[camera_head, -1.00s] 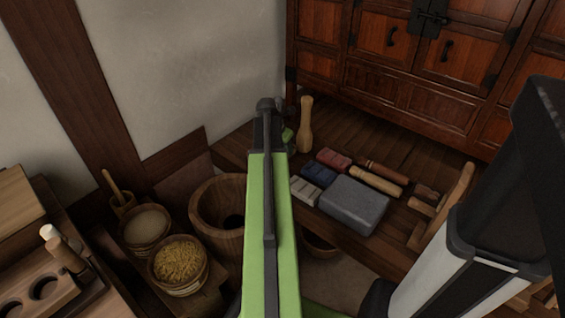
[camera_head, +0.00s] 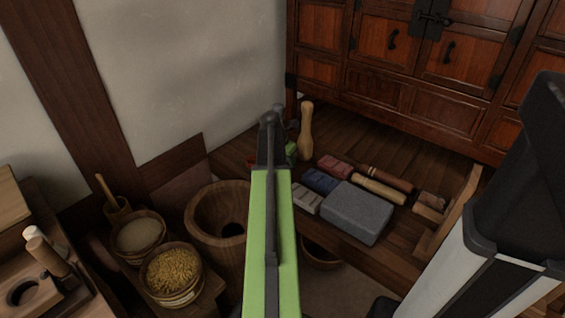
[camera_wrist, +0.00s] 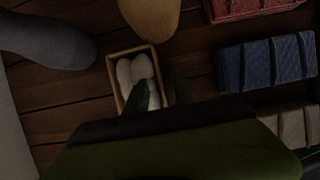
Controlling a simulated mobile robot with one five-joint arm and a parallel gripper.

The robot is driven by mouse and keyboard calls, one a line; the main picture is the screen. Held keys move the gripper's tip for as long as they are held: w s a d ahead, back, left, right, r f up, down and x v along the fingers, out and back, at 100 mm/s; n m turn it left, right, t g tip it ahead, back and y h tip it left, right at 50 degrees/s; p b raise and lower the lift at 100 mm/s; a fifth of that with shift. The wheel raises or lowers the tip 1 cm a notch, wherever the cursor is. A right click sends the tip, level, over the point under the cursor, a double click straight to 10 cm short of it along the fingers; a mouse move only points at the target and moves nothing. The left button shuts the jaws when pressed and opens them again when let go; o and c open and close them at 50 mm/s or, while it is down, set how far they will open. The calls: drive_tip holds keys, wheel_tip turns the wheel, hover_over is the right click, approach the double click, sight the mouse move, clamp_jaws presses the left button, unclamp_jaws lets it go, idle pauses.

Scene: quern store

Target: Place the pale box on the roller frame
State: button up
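The pale box (camera_head: 307,199) is a small off-white bundle with dark bands. It lies on the dark wood floor beside a blue one and a grey block, and part of it shows at the right edge in the wrist view (camera_wrist: 297,126). My gripper (camera_wrist: 160,92) has its two dark fingertips apart with nothing between them, above a small wooden tray of white lumps (camera_wrist: 138,75), left of the pale box. In the head view my green arm mostly hides the gripper. A wooden frame (camera_head: 455,215) stands at the right, partly hidden; I cannot clearly make out rollers on it.
Blue (camera_head: 320,180) and red (camera_head: 334,166) bundles, a grey block (camera_head: 357,212) and an upright wooden pestle (camera_head: 306,130) stand close by. A large wooden mortar (camera_head: 205,236) and a bowl of grain (camera_head: 172,275) are left. A cabinet (camera_head: 400,95) closes the back.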

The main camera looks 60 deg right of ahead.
drive_tip(key=shift+f, duration=0.1)
clamp_jaws()
idle(1.2)
